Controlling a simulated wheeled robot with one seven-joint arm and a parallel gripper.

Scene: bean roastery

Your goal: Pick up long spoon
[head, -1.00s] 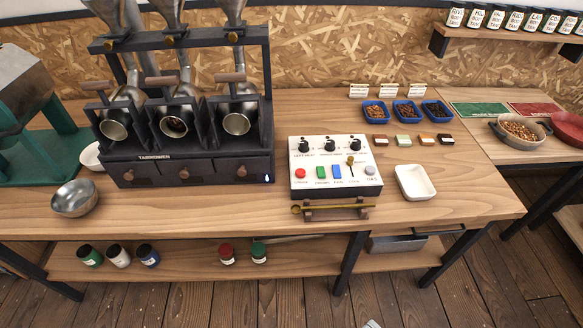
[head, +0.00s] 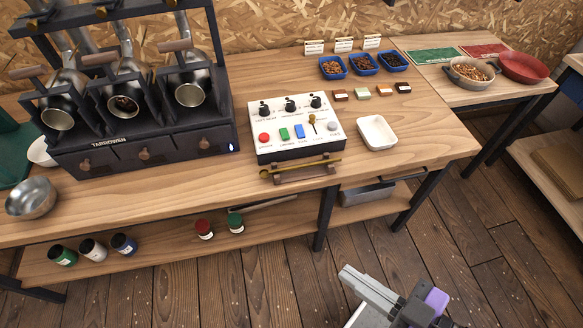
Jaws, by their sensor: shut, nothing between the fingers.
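The long spoon (head: 303,168) is thin and brass-coloured. It lies lengthwise on a small dark wooden rest (head: 300,177) at the front edge of the wooden table, just in front of the white control box. Its bowl end is at the left and its handle runs to the right. My gripper (head: 346,274) shows at the bottom, over the floor in front of the table. It is shut and empty, well apart from the spoon, below and to the right of it in the picture.
The control box (head: 295,126) with knobs and coloured buttons stands right behind the spoon. A white dish (head: 377,132) is to its right, and the roaster (head: 130,140) to its left. A lower shelf (head: 170,240) holds several jars. The floor ahead is clear.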

